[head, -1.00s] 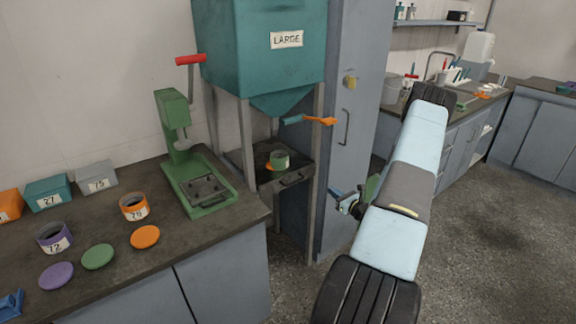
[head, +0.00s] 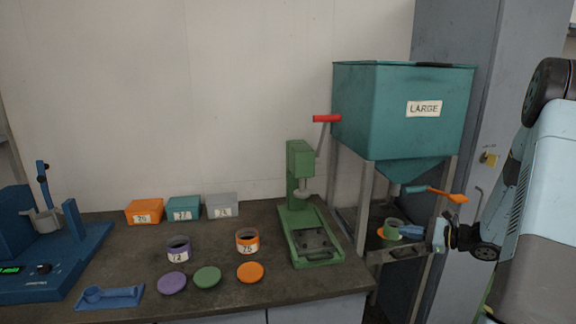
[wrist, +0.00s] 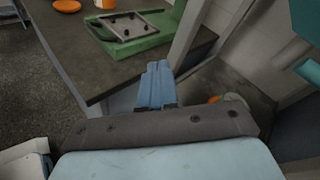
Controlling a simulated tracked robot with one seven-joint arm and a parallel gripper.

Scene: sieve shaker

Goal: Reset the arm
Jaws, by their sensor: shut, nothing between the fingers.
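My gripper (head: 412,231) is at the right in the head view, its blue fingers pointing left in front of the hopper stand. In the wrist view the blue fingers (wrist: 156,84) are together, with nothing between them. A green cup (head: 391,226) with an orange piece at its base stands on the shelf under the hopper, just beyond the fingertips as seen in the head view. In the wrist view it is mostly hidden behind my wrist, with an orange and green bit (wrist: 232,98) showing. My arm reaches in from the right edge.
The teal hopper labelled LARGE (head: 400,110) has an orange-handled lever (head: 447,194) above my gripper. A green press (head: 308,215) with a red handle stands on the bench. Labelled boxes, two open jars, lids and a blue machine (head: 45,250) are further left. A grey cabinet stands behind my arm.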

